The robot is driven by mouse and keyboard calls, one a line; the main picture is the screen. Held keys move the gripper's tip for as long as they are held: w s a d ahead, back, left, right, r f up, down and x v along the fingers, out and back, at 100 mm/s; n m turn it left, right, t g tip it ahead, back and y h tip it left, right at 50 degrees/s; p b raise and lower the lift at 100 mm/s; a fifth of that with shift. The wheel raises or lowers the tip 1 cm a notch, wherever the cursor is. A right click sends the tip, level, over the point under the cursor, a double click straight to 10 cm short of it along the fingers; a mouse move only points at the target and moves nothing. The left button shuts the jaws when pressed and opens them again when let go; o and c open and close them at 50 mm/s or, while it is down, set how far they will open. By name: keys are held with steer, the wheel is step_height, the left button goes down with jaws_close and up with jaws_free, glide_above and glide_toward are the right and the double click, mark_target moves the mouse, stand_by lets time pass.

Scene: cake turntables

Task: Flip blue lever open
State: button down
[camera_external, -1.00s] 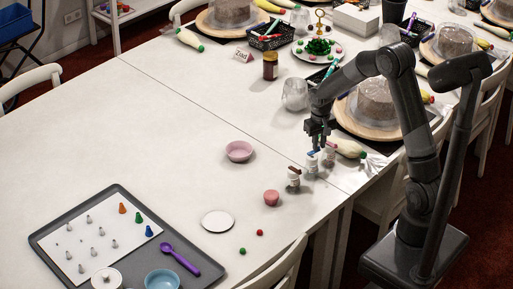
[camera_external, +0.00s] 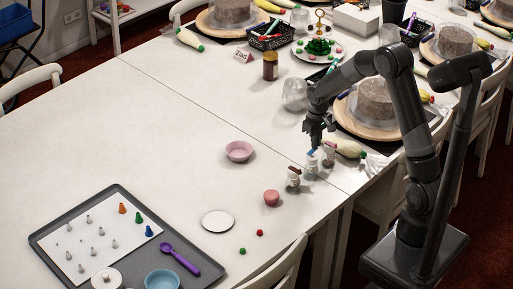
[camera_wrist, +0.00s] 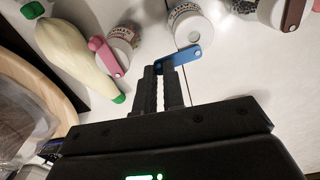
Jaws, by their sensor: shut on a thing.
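The blue lever (camera_wrist: 184,57) sticks out sideways from the top of a small white-lidded jar (camera_wrist: 187,22) in the wrist view. My gripper (camera_wrist: 161,68) has its fingertips at the free left end of the lever and is shut on it; the tips partly hide that end. In the external view my gripper (camera_external: 317,142) is just above the middle jar (camera_external: 312,162) of a short row. The lever is too small there to judge its angle.
A jar with a pink lever (camera_wrist: 107,55) and one with a brown lever (camera_wrist: 292,18) stand close on either side. A cream piping bag (camera_wrist: 70,55) and a round wooden board (camera_wrist: 30,85) lie at left.

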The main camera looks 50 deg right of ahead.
steer(key=c, duration=1.5)
jaws_free()
step_height(320, 180, up, 11)
